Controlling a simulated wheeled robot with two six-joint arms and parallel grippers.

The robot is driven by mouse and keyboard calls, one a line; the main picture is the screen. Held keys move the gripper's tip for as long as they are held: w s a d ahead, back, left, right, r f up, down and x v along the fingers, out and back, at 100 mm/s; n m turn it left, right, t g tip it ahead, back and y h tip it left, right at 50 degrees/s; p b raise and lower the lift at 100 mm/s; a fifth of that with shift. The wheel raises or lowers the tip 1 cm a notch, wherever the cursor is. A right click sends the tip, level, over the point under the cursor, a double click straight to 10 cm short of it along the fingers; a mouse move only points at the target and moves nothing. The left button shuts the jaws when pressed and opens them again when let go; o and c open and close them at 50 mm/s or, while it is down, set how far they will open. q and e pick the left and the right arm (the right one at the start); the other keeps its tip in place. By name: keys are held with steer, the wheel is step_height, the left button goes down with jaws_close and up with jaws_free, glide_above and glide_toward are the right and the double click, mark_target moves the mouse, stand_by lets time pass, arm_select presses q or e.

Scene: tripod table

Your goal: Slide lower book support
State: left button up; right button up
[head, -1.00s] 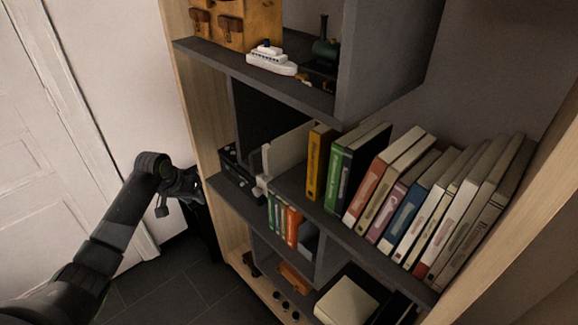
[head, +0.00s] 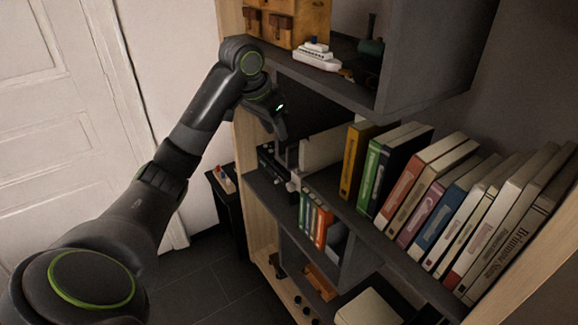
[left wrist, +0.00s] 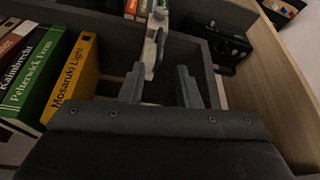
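The book support is a pale upright plate (head: 322,149) with a grey bracket (head: 293,186) at its front edge. It stands on the middle shelf, left of the yellow book (head: 353,160) with a gap between them. In the left wrist view the support's bracket (left wrist: 154,42) shows edge-on, ahead of my fingers. My left gripper (head: 284,140) is at the front of that shelf, just above and beside the bracket. Its two fingers (left wrist: 160,86) are apart with nothing seen gripped between them; contact with the support cannot be told. My right gripper is out of view.
A row of books (head: 440,205) leans on the middle shelf to the right. A dark radio-like box (left wrist: 222,42) stands at the shelf's other side. The upper shelf (head: 345,84) with a toy ship (head: 316,57) overhangs the gripper. Small books stand on the shelf below.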

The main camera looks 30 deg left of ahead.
arm_select(q)
steer(key=b, duration=0.5)
glide_toward(288, 166)
steer(key=w+f, duration=0.2)
steer(key=shift+p+x, duration=0.5)
steer(key=shift+x, duration=2.15)
steer(key=shift+w, duration=0.1)
jaws_close()
steer(key=shift+r, duration=0.1)
